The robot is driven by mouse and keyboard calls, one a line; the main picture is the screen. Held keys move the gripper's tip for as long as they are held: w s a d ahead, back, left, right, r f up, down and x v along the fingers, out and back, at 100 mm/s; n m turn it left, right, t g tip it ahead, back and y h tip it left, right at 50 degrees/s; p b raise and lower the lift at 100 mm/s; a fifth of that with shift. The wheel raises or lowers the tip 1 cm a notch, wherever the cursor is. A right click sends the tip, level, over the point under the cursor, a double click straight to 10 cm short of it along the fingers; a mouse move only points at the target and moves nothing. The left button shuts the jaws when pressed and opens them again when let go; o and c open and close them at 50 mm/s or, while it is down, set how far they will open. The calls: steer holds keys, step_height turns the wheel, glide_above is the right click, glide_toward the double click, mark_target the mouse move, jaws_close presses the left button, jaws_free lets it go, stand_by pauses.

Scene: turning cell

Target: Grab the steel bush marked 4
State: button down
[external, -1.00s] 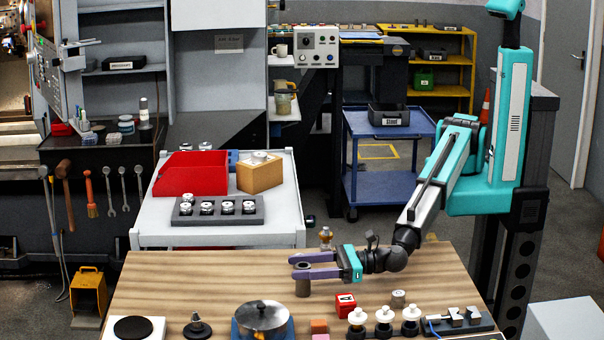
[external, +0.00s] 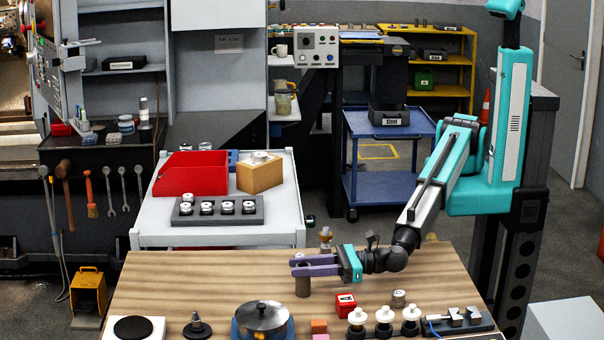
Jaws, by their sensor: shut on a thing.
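A small brass-coloured piece (external: 326,236) stands behind my gripper. A white trolley (external: 222,238) with a red bin (external: 190,174) is behind.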

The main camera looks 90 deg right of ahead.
steer(key=shift+r, duration=0.15)
steer(key=s+d+r+b, duration=0.4)
steer(key=s+d+b, duration=0.1)
steer(key=s+d, duration=0.6)
steer(key=shift+s+r, duration=0.35)
steer(key=shift+r, duration=0.05)
stand_by(0.5)
